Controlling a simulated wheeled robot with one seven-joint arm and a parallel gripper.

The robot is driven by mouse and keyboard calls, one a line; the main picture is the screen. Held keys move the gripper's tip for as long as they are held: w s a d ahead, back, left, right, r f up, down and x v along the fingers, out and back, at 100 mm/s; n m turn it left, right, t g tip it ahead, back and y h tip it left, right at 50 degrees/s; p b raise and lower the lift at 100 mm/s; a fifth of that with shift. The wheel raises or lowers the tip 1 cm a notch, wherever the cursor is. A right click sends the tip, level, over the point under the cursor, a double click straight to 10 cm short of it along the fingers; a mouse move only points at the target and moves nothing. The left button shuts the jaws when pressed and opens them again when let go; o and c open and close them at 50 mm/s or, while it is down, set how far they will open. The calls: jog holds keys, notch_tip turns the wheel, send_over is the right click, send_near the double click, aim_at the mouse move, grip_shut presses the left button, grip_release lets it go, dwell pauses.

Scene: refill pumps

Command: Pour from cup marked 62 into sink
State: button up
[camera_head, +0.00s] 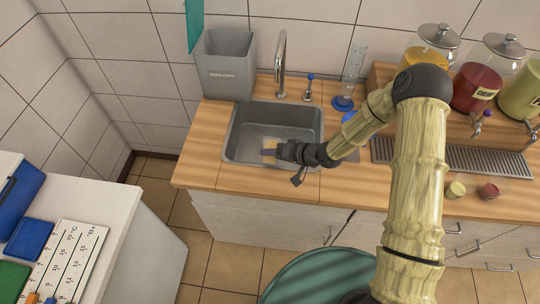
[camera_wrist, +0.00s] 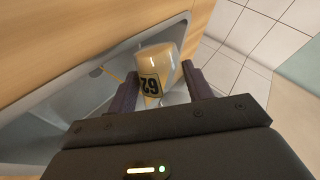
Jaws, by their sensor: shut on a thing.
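The cup marked 62 (camera_wrist: 158,68) is between the fingers of my gripper (camera_wrist: 160,88) in the wrist view. It is cream-coloured with a dark label, and my gripper is shut on it. In the head view my gripper (camera_head: 278,152) is over the grey sink (camera_head: 240,140), and only a small pale part of the cup (camera_head: 269,146) shows. The sink also shows around the cup in the wrist view (camera_wrist: 60,105).
A grey bin (camera_head: 226,68) stands behind the sink, and a tap (camera_head: 281,62) rises at its back edge. Drink dispensers (camera_head: 476,86) stand at the right behind a drip grate (camera_head: 470,160). Two small cups (camera_head: 456,190) are on the counter's front right.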

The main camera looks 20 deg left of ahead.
jog(key=shift+r+p, duration=0.2)
jog(key=shift+p, duration=0.5)
jog(key=shift+w+f, duration=0.1)
jog(key=shift+f, duration=0.1)
jog(key=shift+w+f+g, duration=0.15)
jog(key=shift+f+g, duration=0.15)
jog(key=shift+f, duration=0.1)
jog(key=shift+w+r+m+g+p, duration=0.1)
jog(key=shift+r+m+g+p, duration=0.35)
jog(key=shift+p, duration=1.7)
dwell(0.5)
jog(key=shift+f, duration=0.15)
dwell(0.6)
jog(key=shift+w+f+h, duration=0.2)
jog(key=shift+f+h, duration=0.1)
jog(key=shift+f, duration=0.15)
jog(key=shift+a+r+m+g+p, duration=0.1)
jog(key=shift+r+m+g+p, duration=0.15)
jog(key=shift+p, duration=0.5)
jog(key=shift+f, duration=0.15)
